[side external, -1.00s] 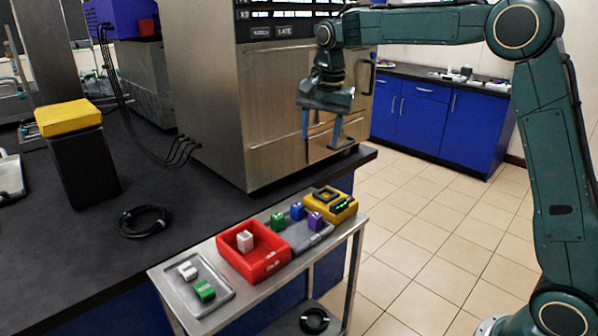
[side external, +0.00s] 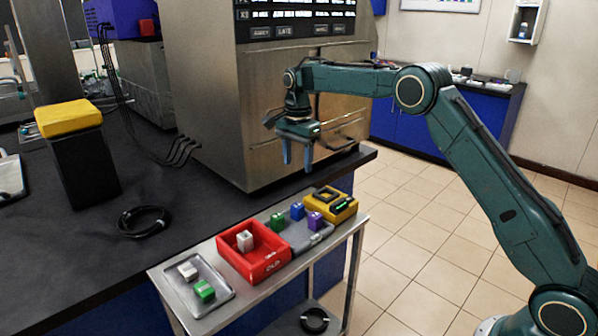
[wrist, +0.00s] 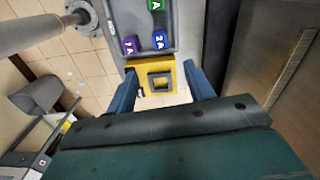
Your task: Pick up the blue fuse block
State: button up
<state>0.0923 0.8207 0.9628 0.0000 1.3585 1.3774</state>
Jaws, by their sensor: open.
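The blue fuse block (side external: 297,211) stands on a grey tray (side external: 305,237) on the metal cart, between a green block (side external: 278,221) and a purple block (side external: 314,220). In the wrist view the blue block (wrist: 160,39) is marked 2A, at the tray's near end beside the purple block (wrist: 130,45). My gripper (side external: 297,165) is open and empty, pointing down, well above the cart. In the wrist view its blue fingers (wrist: 163,88) are spread apart, with the yellow holder beneath them.
A yellow holder (side external: 345,209) sits right of the grey tray. A red bin (side external: 268,266) with a white block (side external: 244,240) stands left of it. A small tray (side external: 218,300) holds a white and a green block. The steel cabinet (side external: 210,110) rises behind the cart.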

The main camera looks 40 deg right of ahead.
send_over(297, 205)
jog(key=shift+s+f, duration=0.1)
jog(key=shift+f, duration=4.1)
jog(key=shift+f, duration=2.6)
jog(key=c, duration=1.1)
jog(key=shift+r, duration=0.15)
notch_tip(297, 205, up, 20)
jog(key=shift+f, duration=0.15)
